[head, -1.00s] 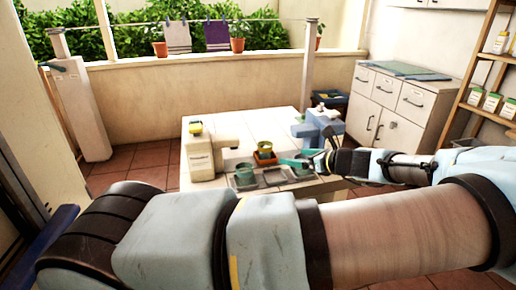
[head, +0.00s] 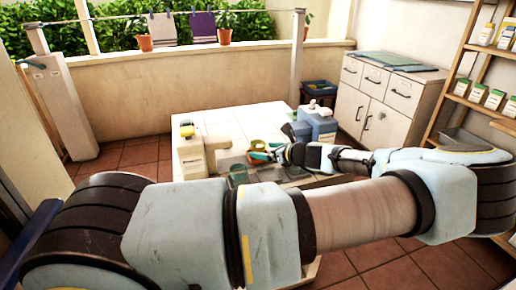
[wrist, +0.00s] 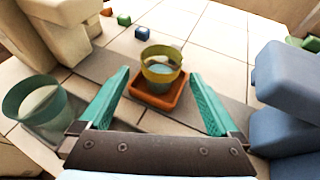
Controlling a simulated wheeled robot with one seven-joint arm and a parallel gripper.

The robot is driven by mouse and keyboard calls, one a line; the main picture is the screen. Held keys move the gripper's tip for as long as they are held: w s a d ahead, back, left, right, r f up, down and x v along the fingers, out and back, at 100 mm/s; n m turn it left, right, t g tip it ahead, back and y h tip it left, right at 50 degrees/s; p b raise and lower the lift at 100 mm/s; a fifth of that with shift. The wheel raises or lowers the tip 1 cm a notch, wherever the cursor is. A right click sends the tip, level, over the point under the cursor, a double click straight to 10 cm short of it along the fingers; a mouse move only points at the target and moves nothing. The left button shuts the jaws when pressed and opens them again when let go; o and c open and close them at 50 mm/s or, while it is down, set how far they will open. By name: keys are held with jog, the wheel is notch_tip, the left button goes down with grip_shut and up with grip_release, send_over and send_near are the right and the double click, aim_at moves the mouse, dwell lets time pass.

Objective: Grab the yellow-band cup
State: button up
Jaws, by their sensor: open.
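The yellow-band cup (wrist: 162,66) is a clear cup with a yellow band at its rim. It stands upright on a square orange tray (wrist: 160,103) in the wrist view. In the head view the yellow-band cup (head: 256,144) is small and partly hidden by my gripper (head: 268,154). In the wrist view my gripper (wrist: 160,74) is open, its teal fingers to the left and right of the tray and cup. The cup is just beyond the fingertips, in the middle; I cannot tell that either finger touches it.
A green-rimmed cup (wrist: 36,105) stands at the left. A beige block-like stand (wrist: 62,25) is behind it, and a blue one (wrist: 290,100) is at the right.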

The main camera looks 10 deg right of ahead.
jog(key=shift+x, duration=0.95)
jog(key=c, duration=1.4)
jog(key=shift+d, duration=0.1)
jog(key=shift+c, duration=0.2)
